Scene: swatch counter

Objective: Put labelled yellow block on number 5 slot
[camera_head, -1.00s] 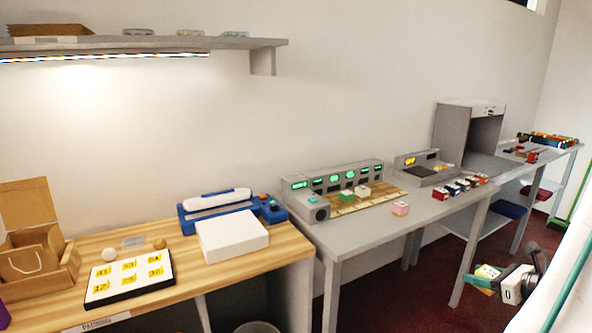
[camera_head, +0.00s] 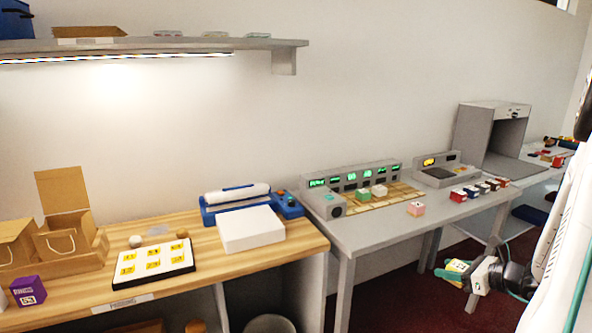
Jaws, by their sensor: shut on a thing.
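My gripper (camera_head: 456,270) is at the lower right, held out over the dark red floor in front of the grey table. It is shut on a yellow block (camera_head: 458,265) with a pale label, whose writing is too small to read. The white tray with yellow number cards (camera_head: 189,262) lies on the wooden counter at the left, far from my gripper. A wooden slot board (camera_head: 398,197) lies before a grey console with green displays (camera_head: 350,177). I cannot tell which slot is number 5.
The grey table (camera_head: 375,235) holds a pink block (camera_head: 415,209) and a row of small blocks (camera_head: 459,196). A white box (camera_head: 250,229) and a purple block (camera_head: 28,291) are on the wooden counter (camera_head: 210,290). Open floor lies between my gripper and the tables.

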